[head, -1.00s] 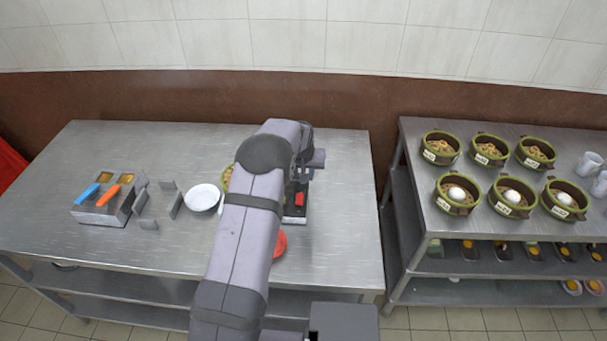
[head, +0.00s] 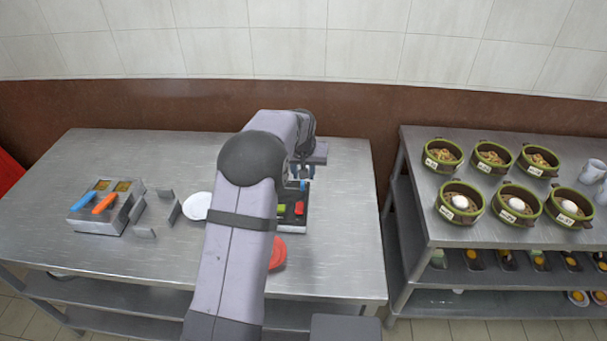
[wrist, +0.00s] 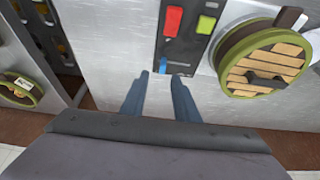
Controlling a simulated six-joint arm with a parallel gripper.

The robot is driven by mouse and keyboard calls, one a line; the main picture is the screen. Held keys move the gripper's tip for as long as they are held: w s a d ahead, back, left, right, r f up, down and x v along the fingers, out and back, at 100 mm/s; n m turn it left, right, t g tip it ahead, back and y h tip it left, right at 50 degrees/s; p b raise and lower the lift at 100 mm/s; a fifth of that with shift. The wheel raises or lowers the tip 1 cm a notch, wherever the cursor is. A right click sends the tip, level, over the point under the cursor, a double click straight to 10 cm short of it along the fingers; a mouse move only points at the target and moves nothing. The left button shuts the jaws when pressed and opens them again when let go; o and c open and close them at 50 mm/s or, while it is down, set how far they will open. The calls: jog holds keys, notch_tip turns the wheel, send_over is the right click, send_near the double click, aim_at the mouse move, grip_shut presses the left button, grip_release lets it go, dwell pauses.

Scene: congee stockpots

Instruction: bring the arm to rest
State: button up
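My arm reaches out over the steel table in the head view. My gripper (head: 302,175) hangs above the table near a black panel (head: 292,218) with a red and a green block or button on it. In the wrist view my gripper's two blue-grey fingers (wrist: 160,76) are apart, with nothing visible held between them.
A green-rimmed pot with a slatted wooden lid (wrist: 265,65) stands right of the fingers. A white plate (head: 196,206), red plate (head: 278,252), grey stands (head: 170,208) and a steel box with blue and orange handles (head: 98,212) share the table. Several pots (head: 460,203) fill the right-hand table.

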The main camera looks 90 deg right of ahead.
jog(key=w+a+r+n+p, duration=0.1)
jog(key=w+a, duration=0.1)
jog(key=w, duration=0.4)
jog(key=w+a+r+n+p, duration=0.1)
jog(key=w+a+r, duration=0.1)
jog(key=w, duration=0.4)
jog(key=w+a+r+n+t+y+p, duration=0.1)
jog(key=w+a, duration=0.2)
jog(key=w, duration=0.3)
jog(key=shift+r, duration=0.15)
jog(key=w+a+r+n+y+p, duration=0.1)
jog(key=w+a+r+n+p, duration=0.25)
jog(key=w+a, duration=0.8)
jog(key=w+a+r+n+y+p, duration=0.1)
jog(key=w+a+r+n+p, duration=0.2)
jog(key=w+a, duration=0.85)
jog(key=s+a+r+n+p, duration=0.1)
jog(key=s+a, duration=0.3)
jog(key=a, duration=0.6)
jog(key=s+a+r+n+y+p, duration=0.1)
jog(key=s+a+n, duration=0.3)
jog(key=a, duration=0.6)
jog(key=s+a+r+n+g+p, duration=0.1)
jog(key=s+a+n+p, duration=0.1)
jog(key=a, duration=0.7)
jog(key=s+n, duration=0.1)
jog(key=s, duration=0.1)
jog(key=shift+s+a, duration=0.4)
